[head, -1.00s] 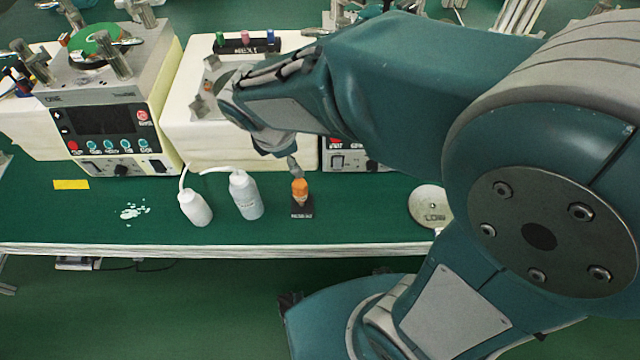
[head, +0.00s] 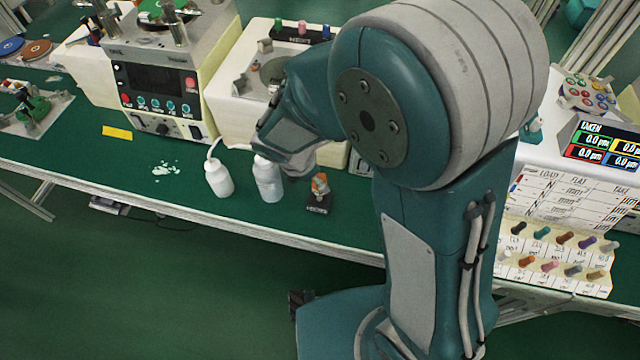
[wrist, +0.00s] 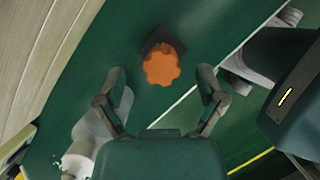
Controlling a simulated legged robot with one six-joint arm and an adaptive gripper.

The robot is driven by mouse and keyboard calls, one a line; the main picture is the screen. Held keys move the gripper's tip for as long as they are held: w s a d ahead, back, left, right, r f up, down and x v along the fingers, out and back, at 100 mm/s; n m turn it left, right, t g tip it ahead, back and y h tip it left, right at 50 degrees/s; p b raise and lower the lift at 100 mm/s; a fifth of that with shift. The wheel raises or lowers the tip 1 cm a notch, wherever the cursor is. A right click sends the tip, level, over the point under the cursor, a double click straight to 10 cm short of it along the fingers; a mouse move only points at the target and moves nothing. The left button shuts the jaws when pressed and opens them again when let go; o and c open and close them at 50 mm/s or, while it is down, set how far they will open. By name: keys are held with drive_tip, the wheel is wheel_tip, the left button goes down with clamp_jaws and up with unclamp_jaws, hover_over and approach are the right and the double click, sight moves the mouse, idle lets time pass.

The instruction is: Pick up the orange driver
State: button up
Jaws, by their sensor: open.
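The orange driver (head: 320,186) stands upright in a small black holder (head: 318,204) near the front edge of the green bench. In the wrist view the driver's lobed orange head (wrist: 161,66) is seen from above, with the dark holder (wrist: 163,39) showing behind it. My gripper (wrist: 161,78) is open, with one finger to each side of the driver's head in the picture; I cannot tell how far above it they are. In the head view my arm hides most of the gripper, and a grey finger partly covers the driver.
Two white squeeze bottles (head: 219,180) (head: 267,182) stand just left of the driver. Lapping machines (head: 160,85) line the back. A rack of coloured pegs (head: 560,255) and a display (head: 605,145) are at the right. The bench's front edge (head: 250,232) is close.

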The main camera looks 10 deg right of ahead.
drive_tip(key=x, duration=0.3)
drive_tip(key=shift+f, duration=0.4)
drive_tip(key=shift+d, duration=0.1)
clamp_jaws()
drive_tip(key=shift+r, duration=0.15)
